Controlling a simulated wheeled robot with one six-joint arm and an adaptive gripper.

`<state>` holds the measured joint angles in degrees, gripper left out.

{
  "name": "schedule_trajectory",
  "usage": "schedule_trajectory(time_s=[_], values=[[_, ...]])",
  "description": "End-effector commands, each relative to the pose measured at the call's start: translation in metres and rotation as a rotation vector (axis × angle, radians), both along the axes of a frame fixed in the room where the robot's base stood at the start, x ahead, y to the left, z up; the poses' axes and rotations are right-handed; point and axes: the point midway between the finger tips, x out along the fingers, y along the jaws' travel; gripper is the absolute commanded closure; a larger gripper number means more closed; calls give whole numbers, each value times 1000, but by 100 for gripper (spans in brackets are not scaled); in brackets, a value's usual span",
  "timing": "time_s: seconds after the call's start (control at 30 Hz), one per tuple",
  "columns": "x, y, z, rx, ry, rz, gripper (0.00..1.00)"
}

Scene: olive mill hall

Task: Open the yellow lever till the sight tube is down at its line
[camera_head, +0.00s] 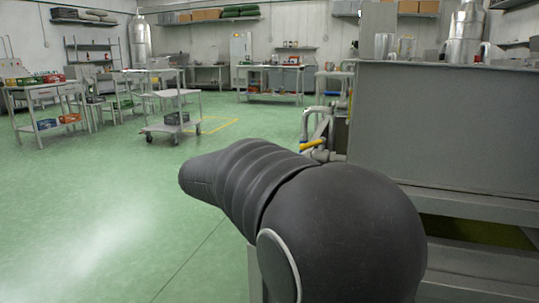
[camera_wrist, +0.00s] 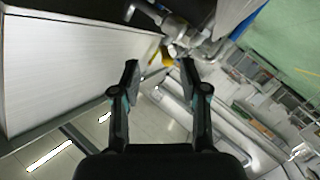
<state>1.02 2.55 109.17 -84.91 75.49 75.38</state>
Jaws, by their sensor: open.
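The yellow lever (camera_head: 312,143) shows in the head view on grey pipework (camera_head: 330,110) at the left end of a large grey tank. Part of it is hidden behind my dark arm. In the wrist view the yellow lever (camera_wrist: 167,58) lies beyond and roughly between the fingertips, beside metal fittings (camera_wrist: 183,30). My gripper (camera_wrist: 159,75) is open, with nothing between its fingers. It is hidden in the head view. I cannot make out the sight tube, its level or its line in either view.
The grey tank (camera_head: 445,130) fills the right side of the head view and stands close to my arm. A low trolley (camera_head: 170,127) and a work table (camera_head: 60,92) stand farther back left. Green floor (camera_head: 90,190) on the left is clear.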

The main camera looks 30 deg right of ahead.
Motion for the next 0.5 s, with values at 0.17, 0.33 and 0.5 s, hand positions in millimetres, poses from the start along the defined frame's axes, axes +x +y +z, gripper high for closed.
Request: schedule_trajectory(time_s=[0.17,0.33,0.5], values=[[33,-4,8,-124,-101,1,56],[41,-11,13,-155,-130,4,56],[44,-34,13,-153,-129,3,56]])
